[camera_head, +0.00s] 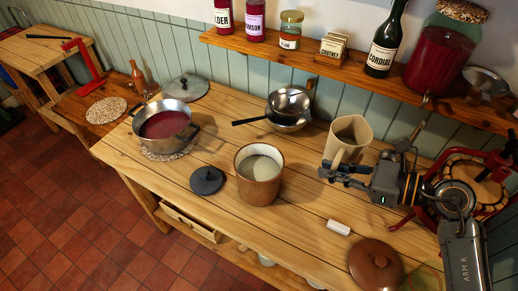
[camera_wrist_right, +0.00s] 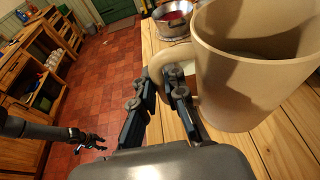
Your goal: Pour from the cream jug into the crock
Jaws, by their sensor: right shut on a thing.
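The beige cream jug (camera_head: 349,134) is at the right of the bench, its mouth facing up. It fills the right of the wrist view (camera_wrist_right: 245,75); no liquid surface shows inside. My right gripper (camera_head: 334,172) is shut on its handle, and the fingers (camera_wrist_right: 165,85) pinch it in the wrist view. I cannot tell whether the jug's base touches the bench. The brown crock (camera_head: 259,190) stands upright and lidless to the left of the jug, with a pale surface inside. My left gripper (camera_wrist_right: 92,140) looks open and empty, over the floor in the wrist view.
A dark round lid (camera_head: 207,180) lies left of the crock. A pot of red liquid (camera_head: 165,125) stands farther left, and metal bowls (camera_head: 289,105) behind. A white block (camera_head: 339,228) and a brown lid (camera_head: 375,265) lie in front. A bottle shelf (camera_head: 330,65) overhangs the back.

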